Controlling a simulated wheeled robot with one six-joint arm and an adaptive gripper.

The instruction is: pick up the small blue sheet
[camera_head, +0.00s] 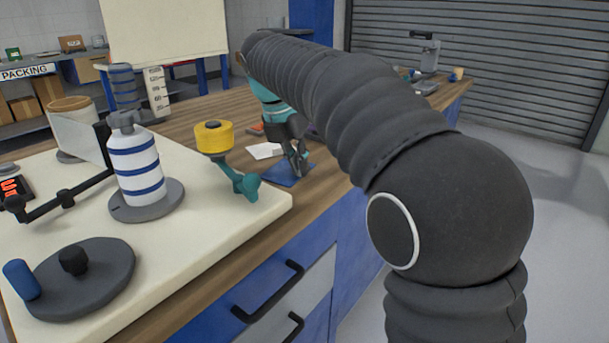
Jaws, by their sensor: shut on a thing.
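The small blue sheet (284,174) is a dark blue flat piece at the right edge of the wooden bench top, beyond the cream board. My gripper (299,170) points down at the sheet's right part, and its fingers are shut on it. The fingertips are small in this view, and part of the sheet is hidden behind them. I cannot tell whether the sheet is clear of the bench. My dark ribbed arm reaches over from the right and hides some of the bench behind it.
A white piece (263,151) lies just behind the sheet. A yellow roller (214,138) on a teal arm stands to the left. A white-and-blue striped roller (135,165) stands on the cream board (200,240). Blue drawers with black handles (268,292) are below the bench edge.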

